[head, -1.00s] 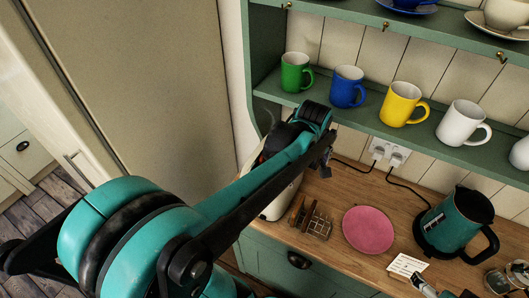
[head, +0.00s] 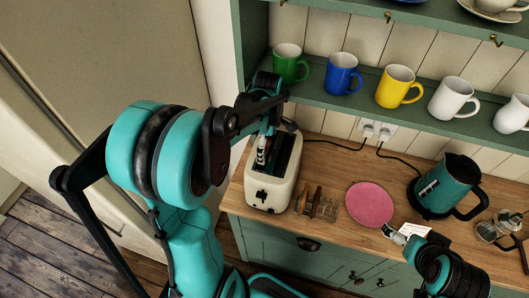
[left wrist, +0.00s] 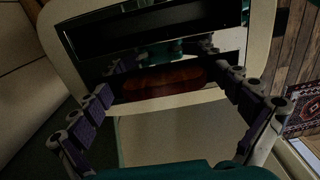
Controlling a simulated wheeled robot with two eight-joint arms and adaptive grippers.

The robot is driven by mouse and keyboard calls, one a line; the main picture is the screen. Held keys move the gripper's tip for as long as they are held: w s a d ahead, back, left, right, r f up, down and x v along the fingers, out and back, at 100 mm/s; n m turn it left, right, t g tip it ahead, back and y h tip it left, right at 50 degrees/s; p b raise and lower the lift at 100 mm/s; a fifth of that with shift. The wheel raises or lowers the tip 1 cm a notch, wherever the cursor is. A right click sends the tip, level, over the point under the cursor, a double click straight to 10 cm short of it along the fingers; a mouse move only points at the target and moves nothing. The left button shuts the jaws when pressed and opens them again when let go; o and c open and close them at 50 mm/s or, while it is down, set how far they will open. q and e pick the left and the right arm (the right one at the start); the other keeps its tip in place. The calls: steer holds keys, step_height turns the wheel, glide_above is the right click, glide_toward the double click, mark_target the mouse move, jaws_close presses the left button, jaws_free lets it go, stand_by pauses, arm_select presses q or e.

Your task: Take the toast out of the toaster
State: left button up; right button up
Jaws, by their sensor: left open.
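The cream toaster (head: 262,195) stands on the counter's left end, dark slots facing up. In the left wrist view the toaster (left wrist: 165,108) fills the top, and a reddish-brown slice of toast (left wrist: 163,80) sits low in the nearer slot. My left gripper (head: 262,152) is over the toaster's top. In the left wrist view my left gripper (left wrist: 163,58) is open, its fingers at either end of the toast, with nothing held. The toast is not clear in the head view. My right gripper (head: 398,236) is small beside the pink plate; its jaws are unclear.
A wire rack (head: 325,207) with brown slices stands right of the toaster, then the pink plate (head: 370,204) and a teal kettle (head: 447,187). Mugs (head: 343,75) line the shelf above. Cords run to a wall socket.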

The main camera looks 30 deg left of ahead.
mark_target(267, 155)
arm_select(q)
step_height(267, 155, down, 5)
steer(key=shift+s+r+b, duration=0.1)
steer(key=shift+s+b, duration=0.05)
steer(key=shift+b, duration=0.3)
steer(key=c, duration=0.7)
